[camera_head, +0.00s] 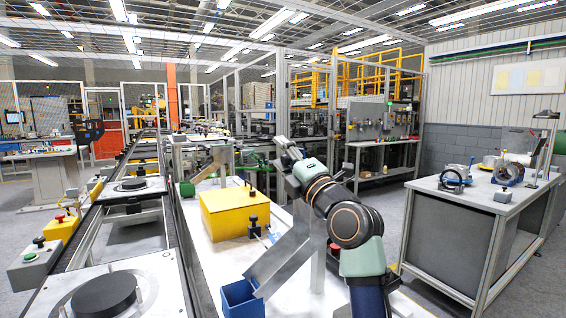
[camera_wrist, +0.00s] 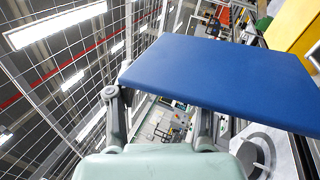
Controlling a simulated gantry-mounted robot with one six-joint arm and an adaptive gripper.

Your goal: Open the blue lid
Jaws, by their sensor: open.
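A flat blue panel, which looks like the blue lid (camera_wrist: 215,75), fills the upper middle and right of the wrist view. My gripper (camera_wrist: 158,108) is open, with its fingers spread apart below the panel's near edge. The left finger reaches close to the panel's left corner, and the panel covers the right fingertip. I cannot tell whether either finger touches it. In the head view my gripper (camera_head: 283,144) is small, near the picture's middle, above the white worktable; I cannot make out the panel there.
A yellow box (camera_head: 235,216) and an open blue bin (camera_head: 242,299) stand on the white table. A grey angled metal piece (camera_head: 288,258) is beside my arm. A conveyor with pallets (camera_head: 120,189) runs along the left. A grey workbench (camera_head: 452,235) stands at the right.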

